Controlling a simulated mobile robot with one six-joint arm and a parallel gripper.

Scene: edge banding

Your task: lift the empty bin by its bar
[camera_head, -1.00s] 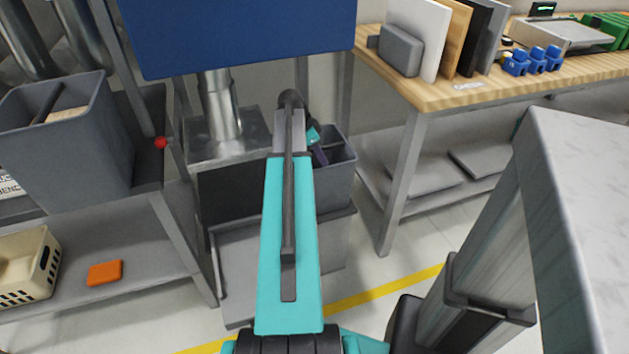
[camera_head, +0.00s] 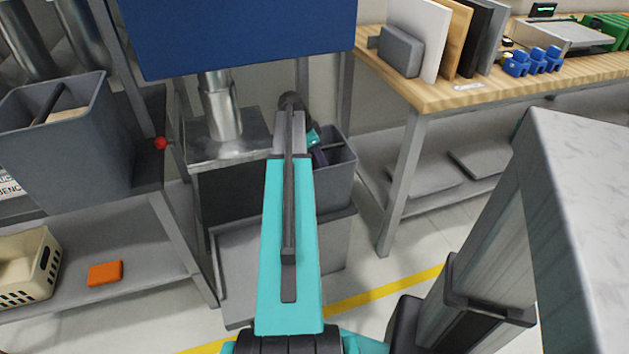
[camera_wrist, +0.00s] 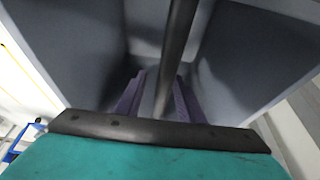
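The empty bin (camera_head: 338,187) is grey and open-topped. It stands on a grey box-like stand in the middle of the head view, partly hidden by my arm. In the wrist view I look down into the bin (camera_wrist: 75,45), and no contents show. Its dark bar (camera_wrist: 178,35) crosses the opening from the top towards the middle. My gripper (camera_wrist: 158,98) has two purple fingers, apart, one on each side of the bar. Gaps show between the fingers and the bar. In the head view my gripper (camera_head: 319,155) is small and partly hidden at the bin's opening.
Another grey bin (camera_head: 95,150) with a bar and a wood-coloured piece inside stands on the left shelf. A blue machine panel (camera_head: 240,35) hangs above. A wooden-topped bench (camera_head: 430,95) stands at the right. A beige basket (camera_head: 45,262) and an orange block (camera_head: 105,273) lie lower left.

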